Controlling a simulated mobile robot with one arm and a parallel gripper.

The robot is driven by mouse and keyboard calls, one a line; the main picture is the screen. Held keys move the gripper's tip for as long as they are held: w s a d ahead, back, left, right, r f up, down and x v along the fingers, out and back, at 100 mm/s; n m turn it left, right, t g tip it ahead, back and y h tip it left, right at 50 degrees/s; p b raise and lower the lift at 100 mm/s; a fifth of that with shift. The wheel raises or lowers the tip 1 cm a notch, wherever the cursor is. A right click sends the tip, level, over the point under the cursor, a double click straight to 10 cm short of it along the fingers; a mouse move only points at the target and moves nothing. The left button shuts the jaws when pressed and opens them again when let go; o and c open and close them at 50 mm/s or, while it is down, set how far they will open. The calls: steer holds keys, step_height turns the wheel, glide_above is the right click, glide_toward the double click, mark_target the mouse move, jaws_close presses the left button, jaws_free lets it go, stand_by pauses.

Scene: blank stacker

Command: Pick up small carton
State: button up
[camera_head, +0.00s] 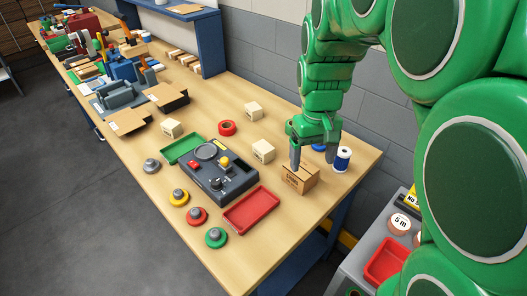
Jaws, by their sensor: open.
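A small brown carton (301,180) stands upright on the wooden workbench near its right end. My gripper (311,158) points down at the carton, with its grey fingers apart. The left finger reaches down in front of the carton's top left part, and the right finger is beyond the carton's right side. I cannot tell whether either finger touches it. My green arm comes in from the upper right.
A blue-and-white spool (343,159) stands close right of the carton. A red tray (252,208) and a dark control box (219,172) lie to the left. Pale wooden blocks (263,151) stand nearby. A grey cart (350,270) is beyond the bench's front right edge.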

steer(key=w+a+f+n, duration=0.25)
steer(key=w+a, duration=0.25)
steer(key=w, duration=0.7)
steer(key=n+t, duration=0.1)
steer(key=n, duration=0.1)
glide_above(263, 146)
step_height(263, 146, down, 8)
steer(key=shift+a+r, duration=0.1)
steer(key=shift+r, duration=0.15)
steer(key=shift+w+a+f, duration=0.1)
steer(key=shift+w+f, duration=0.05)
steer(key=shift+f, duration=0.2)
steer(key=shift+s+d+f, duration=0.15)
steer(key=shift+f, duration=1.7)
steer(key=shift+s+d+f, duration=0.1)
steer(key=shift+d+f, duration=0.05)
steer(key=shift+f, duration=1.65)
steer(key=c, duration=1.1)
steer(key=shift+r, duration=0.1)
